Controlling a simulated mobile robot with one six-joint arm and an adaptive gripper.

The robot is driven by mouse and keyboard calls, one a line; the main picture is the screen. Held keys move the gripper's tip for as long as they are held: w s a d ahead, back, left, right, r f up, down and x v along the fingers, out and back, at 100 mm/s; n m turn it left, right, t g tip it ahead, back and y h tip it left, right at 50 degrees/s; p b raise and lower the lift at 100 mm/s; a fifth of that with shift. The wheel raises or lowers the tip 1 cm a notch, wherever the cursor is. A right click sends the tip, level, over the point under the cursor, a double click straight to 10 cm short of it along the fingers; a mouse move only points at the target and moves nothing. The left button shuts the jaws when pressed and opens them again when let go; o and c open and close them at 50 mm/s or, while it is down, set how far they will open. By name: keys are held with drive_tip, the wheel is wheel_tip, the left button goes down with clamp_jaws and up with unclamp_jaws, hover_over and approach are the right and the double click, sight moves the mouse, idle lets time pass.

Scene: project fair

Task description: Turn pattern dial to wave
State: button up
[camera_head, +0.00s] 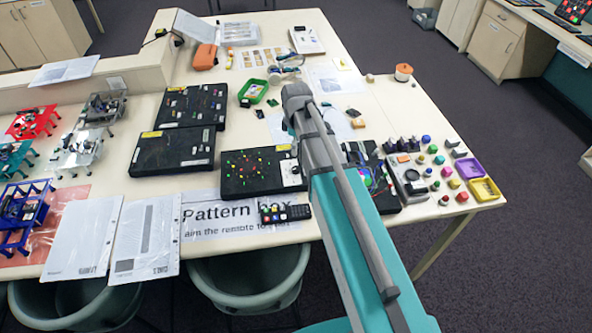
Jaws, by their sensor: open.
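The pattern box (238,188) is a black box near the front edge of the table, with several small red, green and yellow lights on top. A white panel (291,173) on its right side carries a small dark round part, likely the dial. Its pointer and labels are too small to read. A paper sign (200,224) reading "Pattern box" lies in front of it. My teal and grey arm reaches over the table just right of the box. My gripper cannot be made out, so its place relative to the dial does not show.
A dark remote (285,213) lies on the sign. Two black boxes (172,152) stand to the left. Right of my arm are a grey control panel (407,176), several coloured knobs and two trays (484,188). A green tray (253,91) lies behind.

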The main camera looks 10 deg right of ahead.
sight(296, 168)
drive_tip(key=shift+f+b, duration=5.35)
drive_tip(key=shift+f, duration=0.3)
drive_tip(key=shift+c, duration=0.2)
clamp_jaws()
